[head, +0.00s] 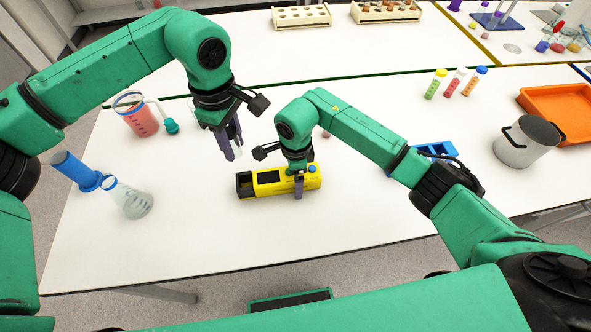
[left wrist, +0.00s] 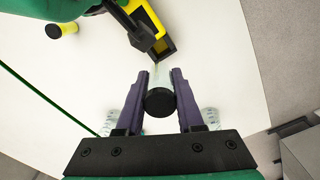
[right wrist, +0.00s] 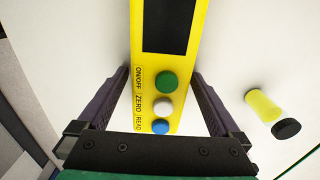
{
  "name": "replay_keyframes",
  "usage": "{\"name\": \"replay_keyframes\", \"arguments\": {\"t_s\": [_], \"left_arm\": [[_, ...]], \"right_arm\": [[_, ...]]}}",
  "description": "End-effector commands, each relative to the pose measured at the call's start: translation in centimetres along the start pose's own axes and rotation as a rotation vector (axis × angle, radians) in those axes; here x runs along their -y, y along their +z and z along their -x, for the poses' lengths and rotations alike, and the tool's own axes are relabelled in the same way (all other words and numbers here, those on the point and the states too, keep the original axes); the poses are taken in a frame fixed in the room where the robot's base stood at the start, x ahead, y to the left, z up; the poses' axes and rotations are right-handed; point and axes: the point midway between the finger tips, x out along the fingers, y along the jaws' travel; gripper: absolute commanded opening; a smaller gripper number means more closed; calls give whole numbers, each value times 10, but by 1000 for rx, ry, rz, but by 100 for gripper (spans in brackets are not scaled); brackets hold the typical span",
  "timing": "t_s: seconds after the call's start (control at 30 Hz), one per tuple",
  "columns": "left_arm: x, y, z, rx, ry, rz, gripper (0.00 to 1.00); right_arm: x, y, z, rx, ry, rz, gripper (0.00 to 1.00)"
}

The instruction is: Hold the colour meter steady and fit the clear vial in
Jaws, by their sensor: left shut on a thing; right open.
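The yellow colour meter (head: 283,187) lies on the white table, its dark open end at the left. The right wrist view shows its screen and buttons (right wrist: 166,82). My right gripper (head: 298,192) is open, with one finger on each side of the meter's button end; I cannot tell whether they touch it. My left gripper (head: 234,154) is shut on the clear vial, above the table behind the meter's dark end. In the left wrist view the vial's black cap (left wrist: 159,101) is between the fingers, and its clear body (left wrist: 158,78) points towards the meter's dark opening (left wrist: 162,48).
A yellow vial with a black cap (right wrist: 265,110) is beside the meter. A beaker of red liquid (head: 141,120) and a flask (head: 133,202) are at the left. A metal pot (head: 522,147) and an orange tray (head: 545,100) are at the right. Table in front of the meter is clear.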

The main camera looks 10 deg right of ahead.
Motion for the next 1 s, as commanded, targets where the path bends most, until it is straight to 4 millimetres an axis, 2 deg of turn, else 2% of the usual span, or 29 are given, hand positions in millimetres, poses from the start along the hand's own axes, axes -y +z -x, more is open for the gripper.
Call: {"name": "replay_keyframes", "arguments": {"t_s": [0.1,0.37,0.47,0.5,0.57,0.7,0.8,1.0], "left_arm": [[0,0,0,0,0,0,0],[0,0,0,0,0,0,0],[0,0,-3,1,-1,1,0],[0,0,-9,1,-2,2,0],[-1,0,-26,4,-6,6,0],[-1,0,-76,6,-6,17,0],[0,0,-96,4,-3,21,0],[0,0,-105,1,-1,22,0]], "right_arm": [[0,0,0,1,0,0,100],[0,0,1,1,0,0,1],[0,0,1,1,0,0,0],[0,0,1,1,0,0,0],[0,0,1,2,0,0,0],[0,0,1,2,0,0,0],[0,0,1,2,0,0,0],[0,0,1,2,0,0,0]]}}
